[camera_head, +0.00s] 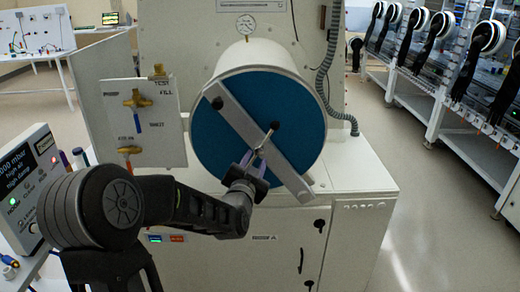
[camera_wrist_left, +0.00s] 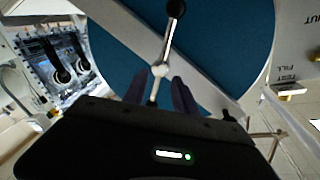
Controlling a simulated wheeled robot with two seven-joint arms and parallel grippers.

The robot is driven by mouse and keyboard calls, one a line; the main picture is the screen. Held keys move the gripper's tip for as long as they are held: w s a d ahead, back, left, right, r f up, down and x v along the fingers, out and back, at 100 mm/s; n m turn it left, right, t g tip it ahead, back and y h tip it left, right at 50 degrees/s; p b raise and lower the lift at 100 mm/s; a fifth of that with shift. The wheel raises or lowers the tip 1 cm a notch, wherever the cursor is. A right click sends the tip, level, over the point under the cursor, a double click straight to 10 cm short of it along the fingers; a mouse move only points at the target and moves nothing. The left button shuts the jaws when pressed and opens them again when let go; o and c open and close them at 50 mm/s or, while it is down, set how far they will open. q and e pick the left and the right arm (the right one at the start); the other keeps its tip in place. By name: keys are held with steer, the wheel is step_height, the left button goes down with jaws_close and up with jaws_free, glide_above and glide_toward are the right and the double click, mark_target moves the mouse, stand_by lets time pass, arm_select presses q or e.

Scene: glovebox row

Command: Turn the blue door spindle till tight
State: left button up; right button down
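The blue round door (camera_head: 225,140) closes the end of a white cylinder, and a grey metal bar (camera_head: 285,172) crosses it diagonally. The spindle (camera_head: 262,143) sits at the bar's middle as a thin metal cross handle, with a black knob at its upper right end. In the left wrist view the spindle (camera_wrist_left: 166,62) shows its hub, and its lower rod runs down between my fingers. My left gripper (camera_head: 254,162) is at the handle's lower end. Its two dark fingers (camera_wrist_left: 160,92) stand apart on either side of the rod, with gaps visible. My right gripper is in neither view.
A valve panel (camera_head: 150,145) with brass fittings stands left of the door. A pressure readout box (camera_head: 30,180) is at the far left. A gauge (camera_head: 245,24) sits above the cylinder. A white cabinet (camera_head: 350,185) is below. Open floor (camera_head: 425,190) lies to the right.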

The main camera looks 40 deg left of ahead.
mark_target(259, 151)
arm_select(q)
steer(key=p+x, duration=0.2)
steer(key=x, duration=0.5)
jaws_close()
stand_by(1.4)
